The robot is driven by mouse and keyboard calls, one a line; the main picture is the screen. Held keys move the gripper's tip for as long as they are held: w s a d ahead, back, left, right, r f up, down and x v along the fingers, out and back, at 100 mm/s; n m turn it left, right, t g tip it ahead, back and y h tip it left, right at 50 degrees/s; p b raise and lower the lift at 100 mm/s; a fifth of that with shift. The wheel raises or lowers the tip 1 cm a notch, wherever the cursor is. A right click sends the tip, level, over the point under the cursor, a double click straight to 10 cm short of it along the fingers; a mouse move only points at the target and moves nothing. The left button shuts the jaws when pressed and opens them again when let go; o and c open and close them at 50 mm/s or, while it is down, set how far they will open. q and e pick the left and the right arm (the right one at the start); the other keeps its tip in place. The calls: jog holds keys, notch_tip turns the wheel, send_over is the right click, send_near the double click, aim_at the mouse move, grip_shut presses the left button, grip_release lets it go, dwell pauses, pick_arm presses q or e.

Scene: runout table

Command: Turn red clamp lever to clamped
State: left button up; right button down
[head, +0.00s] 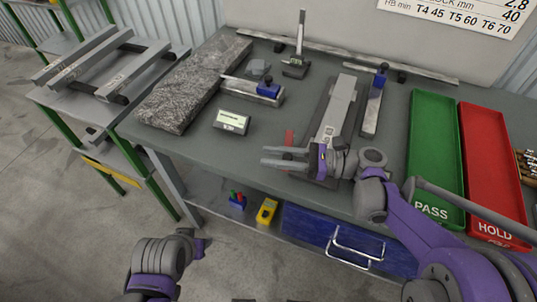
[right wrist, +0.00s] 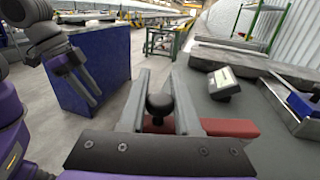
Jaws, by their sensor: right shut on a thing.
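The red clamp lever (head: 289,138) shows as a small red piece just beyond my right gripper (head: 265,156) in the head view. In the right wrist view, the red lever bar (right wrist: 228,127) lies across behind the fingers, and its round black knob (right wrist: 158,105) sits between the two fingers of my right gripper (right wrist: 160,78). The gripper is shut on this knob. The lever's pivot is hidden by the gripper. My left gripper (right wrist: 88,85) hangs off the table with its two fingers apart and nothing seen between them; its arm shows at the bottom of the head view.
A grey fixture bar (head: 335,108) stands by the lever. A stone slab (head: 190,85), a small display box (head: 232,122) and measuring tools with blue parts lie left and behind. A green PASS tray (head: 434,205) and a red HOLD tray (head: 492,226) are at right.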

jog(key=c, duration=0.6)
grip_release()
jog(key=d, duration=0.3)
jog(key=s+d, duration=0.1)
jog(key=d, duration=0.6)
jog(key=shift+s+d+b, duration=0.15)
jog(key=shift+d+b, duration=0.15)
jog(key=shift+d, duration=0.05)
